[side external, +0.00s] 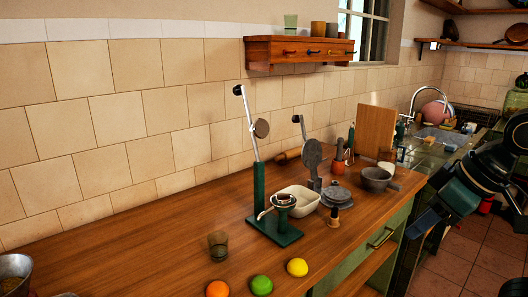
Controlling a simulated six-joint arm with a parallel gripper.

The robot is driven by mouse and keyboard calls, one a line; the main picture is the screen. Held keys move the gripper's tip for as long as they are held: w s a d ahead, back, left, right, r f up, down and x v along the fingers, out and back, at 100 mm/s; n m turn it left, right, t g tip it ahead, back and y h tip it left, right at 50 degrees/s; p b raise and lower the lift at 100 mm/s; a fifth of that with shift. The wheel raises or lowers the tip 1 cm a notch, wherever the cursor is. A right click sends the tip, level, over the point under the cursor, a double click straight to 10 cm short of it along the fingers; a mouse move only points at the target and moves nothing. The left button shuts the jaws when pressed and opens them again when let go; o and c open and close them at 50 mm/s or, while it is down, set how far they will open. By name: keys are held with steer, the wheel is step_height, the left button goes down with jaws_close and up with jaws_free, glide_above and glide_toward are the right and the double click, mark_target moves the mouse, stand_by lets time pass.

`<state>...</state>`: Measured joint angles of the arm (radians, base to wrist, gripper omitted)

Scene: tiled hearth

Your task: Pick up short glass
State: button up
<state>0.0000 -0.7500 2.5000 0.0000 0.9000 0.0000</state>
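A short glass (218,245), brownish and see-through, stands upright on the wooden counter (130,250), left of the green lever press. My gripper (419,226) is at the right, beyond the counter's front edge and well apart from the glass. It is dark and small here, and I cannot make out whether its fingers are apart. Nothing held in it can be seen. A taller greenish glass (290,24) stands on the wall shelf.
The green lever press (275,232) stands right of the glass. An orange (217,289), a lime (261,285) and a lemon (297,267) lie in front. A cream dish (303,203) and pan (376,179) are farther right.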

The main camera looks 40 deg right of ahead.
steer(key=o, duration=0.8)
steer(key=shift+w+r, duration=0.1)
